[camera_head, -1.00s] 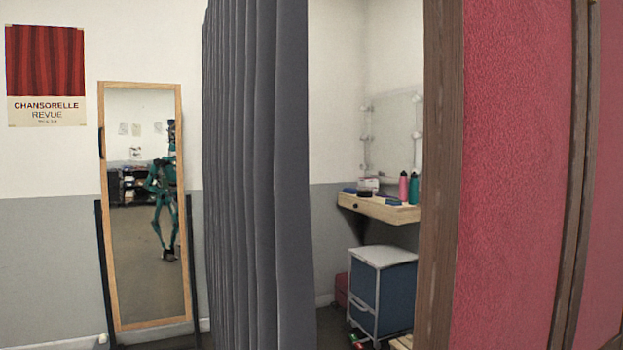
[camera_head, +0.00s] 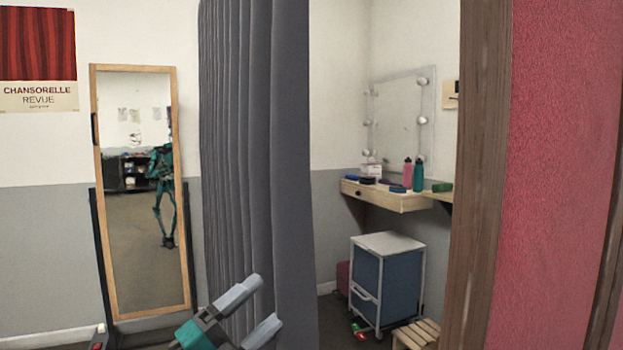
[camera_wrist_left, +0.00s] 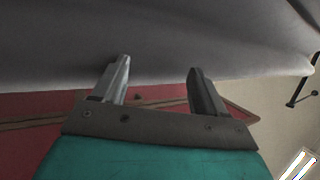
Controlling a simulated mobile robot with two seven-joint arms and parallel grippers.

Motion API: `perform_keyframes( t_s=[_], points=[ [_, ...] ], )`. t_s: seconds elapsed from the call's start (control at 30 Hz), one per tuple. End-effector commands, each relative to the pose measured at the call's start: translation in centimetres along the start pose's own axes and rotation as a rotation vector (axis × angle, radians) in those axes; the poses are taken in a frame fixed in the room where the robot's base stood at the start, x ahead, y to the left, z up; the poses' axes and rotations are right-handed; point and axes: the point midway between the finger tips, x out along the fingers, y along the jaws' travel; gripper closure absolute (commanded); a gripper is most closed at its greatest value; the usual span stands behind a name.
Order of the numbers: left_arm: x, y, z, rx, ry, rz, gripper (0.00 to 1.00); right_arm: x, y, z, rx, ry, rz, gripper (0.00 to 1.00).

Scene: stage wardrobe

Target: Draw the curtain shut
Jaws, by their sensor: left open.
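The grey pleated curtain (camera_head: 258,150) hangs at the middle of the head view, bunched to the left of the doorway. The gap between its right edge and the wooden post is open. My left gripper (camera_head: 262,305) is low in front of the curtain, its jaws apart with nothing seen between them. In the left wrist view the open fingers (camera_wrist_left: 160,85) point at the grey curtain cloth (camera_wrist_left: 160,40), which fills the top of the picture. I cannot tell whether the fingertips touch it. My right gripper is in neither view.
A wooden post (camera_head: 478,180) and red wall panel (camera_head: 565,140) stand on the right. Through the opening are a shelf (camera_head: 395,199) with bottles, a blue drawer cart (camera_head: 388,280) and a small wooden stool (camera_head: 416,335). A standing mirror (camera_head: 140,200) is left of the curtain.

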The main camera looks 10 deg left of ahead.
Motion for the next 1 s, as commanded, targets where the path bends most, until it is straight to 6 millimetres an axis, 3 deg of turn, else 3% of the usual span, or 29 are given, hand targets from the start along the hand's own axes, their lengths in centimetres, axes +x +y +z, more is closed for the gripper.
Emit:
perform_keyframes(
  t_s=[0.03,0.2,0.5,0.73,0.87,1.0],
  points=[
    [1.4,-2.5,-0.3,0.133,0.078,-0.023,0.28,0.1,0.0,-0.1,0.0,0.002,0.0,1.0],
    [4.2,-8.6,-1.8,0.545,0.294,-0.054,0.28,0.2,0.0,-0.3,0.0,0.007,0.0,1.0],
    [5.9,-17.6,-1.6,1.284,0.542,0.023,0.28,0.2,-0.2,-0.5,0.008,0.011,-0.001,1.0],
    [5.7,-20.8,-0.3,1.538,0.58,0.107,0.28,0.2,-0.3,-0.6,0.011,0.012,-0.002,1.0],
    [6.2,-20.9,-0.4,1.56,0.583,0.115,0.28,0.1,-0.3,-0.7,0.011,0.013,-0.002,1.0],
    [8.0,-20.1,-1.1,1.554,0.585,0.11,0.28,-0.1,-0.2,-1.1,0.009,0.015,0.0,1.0]
  ],
)
